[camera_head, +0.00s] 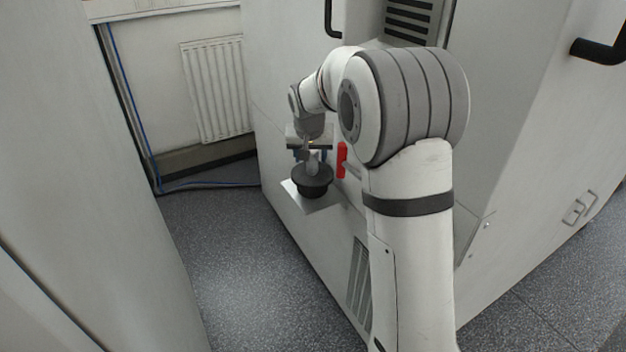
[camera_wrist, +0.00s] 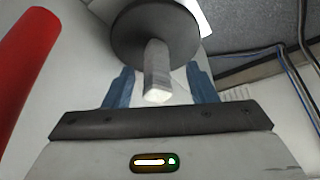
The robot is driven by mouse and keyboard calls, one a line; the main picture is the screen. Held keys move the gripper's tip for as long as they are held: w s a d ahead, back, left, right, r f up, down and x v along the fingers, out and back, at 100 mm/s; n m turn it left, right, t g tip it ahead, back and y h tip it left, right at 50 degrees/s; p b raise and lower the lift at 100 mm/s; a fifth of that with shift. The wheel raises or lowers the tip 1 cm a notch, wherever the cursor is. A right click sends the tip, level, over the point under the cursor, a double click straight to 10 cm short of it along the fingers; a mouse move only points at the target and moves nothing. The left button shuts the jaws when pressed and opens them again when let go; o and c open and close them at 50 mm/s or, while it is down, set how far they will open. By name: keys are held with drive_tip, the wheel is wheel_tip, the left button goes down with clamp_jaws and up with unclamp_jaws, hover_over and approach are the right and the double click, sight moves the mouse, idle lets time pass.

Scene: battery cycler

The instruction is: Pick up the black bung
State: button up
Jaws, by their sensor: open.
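The black bung (camera_head: 312,180) sits on a small metal shelf (camera_head: 318,204) on the side of the white cabinet. In the wrist view the bung (camera_wrist: 150,35) shows as a round dark disc with a light grey stem (camera_wrist: 157,75) pointing toward my gripper. My gripper (camera_head: 311,160) is right at the bung in the head view. In the wrist view its two blue fingers (camera_wrist: 160,88) are apart, one on each side of the stem, with gaps visible. Whether the fingertips touch the bung is hidden.
A red handle (camera_head: 342,160) stands close to the right of my gripper; it is large at the left of the wrist view (camera_wrist: 22,65). The white cabinet (camera_head: 290,75) is behind. Open floor (camera_head: 240,240) lies left of the shelf. A radiator (camera_head: 215,88) is on the wall.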

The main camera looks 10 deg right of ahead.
sight(313, 162)
drive_tip(key=x, duration=0.4)
drive_tip(key=shift+w+d+f+b, duration=0.2)
drive_tip(key=shift+w+d+b, duration=0.05)
drive_tip(key=shift+w+b, duration=0.15)
drive_tip(key=shift+s, duration=0.1)
drive_tip(key=shift+c, duration=0.3)
drive_tip(key=shift+r, duration=0.1)
clamp_jaws()
